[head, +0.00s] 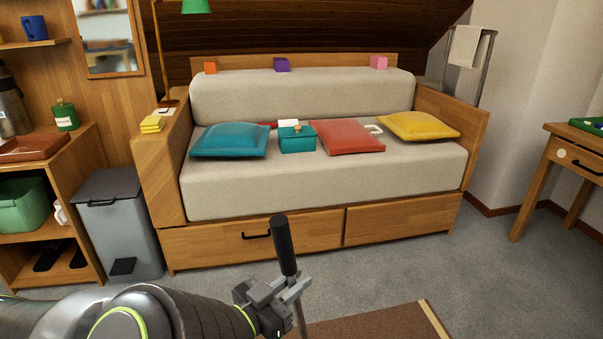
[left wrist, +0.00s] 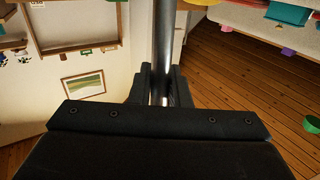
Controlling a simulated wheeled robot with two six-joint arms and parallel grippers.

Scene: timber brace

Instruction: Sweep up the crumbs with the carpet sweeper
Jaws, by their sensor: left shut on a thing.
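My left gripper (head: 283,292) is shut on the thin metal handle of the carpet sweeper, just below its black grip (head: 284,246). The handle stands nearly upright, leaning slightly. The left wrist view shows the metal handle (left wrist: 163,45) running between the dark fingers (left wrist: 160,88). The sweeper's head is out of view below the picture. I see no crumbs in either view. My right gripper is not in view.
A brown rug (head: 375,323) with a tan edge lies on the grey carpet (head: 450,270). The daybed (head: 330,190) with drawers stands ahead. A grey pedal bin (head: 118,225) and shelves are at left, a wooden desk (head: 552,165) at right. Carpet at right is clear.

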